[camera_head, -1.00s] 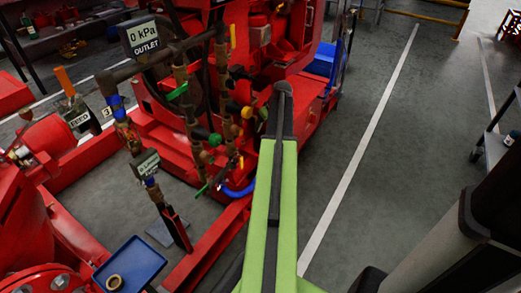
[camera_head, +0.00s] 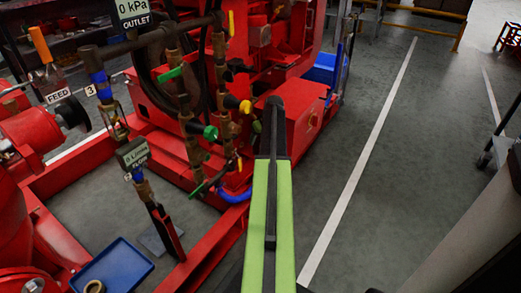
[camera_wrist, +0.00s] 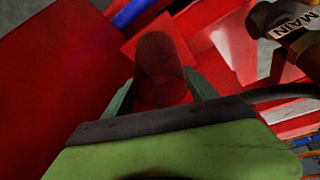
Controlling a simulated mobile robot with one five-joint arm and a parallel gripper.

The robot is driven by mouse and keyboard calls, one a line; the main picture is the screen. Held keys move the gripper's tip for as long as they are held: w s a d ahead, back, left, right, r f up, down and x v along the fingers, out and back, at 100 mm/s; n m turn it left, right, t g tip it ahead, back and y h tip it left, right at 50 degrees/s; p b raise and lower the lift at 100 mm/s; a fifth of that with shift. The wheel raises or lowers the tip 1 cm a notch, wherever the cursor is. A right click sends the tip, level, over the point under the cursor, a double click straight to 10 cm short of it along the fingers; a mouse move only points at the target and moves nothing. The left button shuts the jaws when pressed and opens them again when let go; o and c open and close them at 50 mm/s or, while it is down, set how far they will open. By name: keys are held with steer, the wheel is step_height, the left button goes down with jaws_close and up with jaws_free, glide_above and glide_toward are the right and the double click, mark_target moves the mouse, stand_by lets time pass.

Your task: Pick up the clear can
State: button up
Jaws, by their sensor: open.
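My gripper (camera_wrist: 158,78) is open in the wrist view, with its two greenish fingers apart. A dark, see-through rounded shape (camera_wrist: 160,58) shows between and beyond the fingertips, against red metal. I cannot tell whether it is the clear can or a shadow. In the head view my green arm reaches forward to the red machine, and my fingers are hidden there. No can is clearly recognisable in the head view.
The red pumpset (camera_head: 305,128) with pipes and valves stands ahead and left. A blue tray (camera_head: 120,268) with a brass-coloured ring (camera_head: 94,287) lies at lower left. A blue box (camera_head: 322,68) is behind the machine. Grey floor (camera_head: 400,170) is open on the right.

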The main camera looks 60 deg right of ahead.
steer(key=c, duration=1.2)
steer(key=s+a+r+p, duration=0.2)
steer(key=s+a, duration=0.2)
steer(key=s, duration=0.4)
steer(key=s+a+r+p, duration=0.2)
steer(key=s+a, duration=0.1)
steer(key=s, duration=0.6)
steer(key=shift+c, duration=0.2)
steer(key=w+d+b, duration=0.1)
steer(key=w+d, duration=0.3)
steer(key=d, duration=0.3)
steer(key=shift+f, duration=0.45)
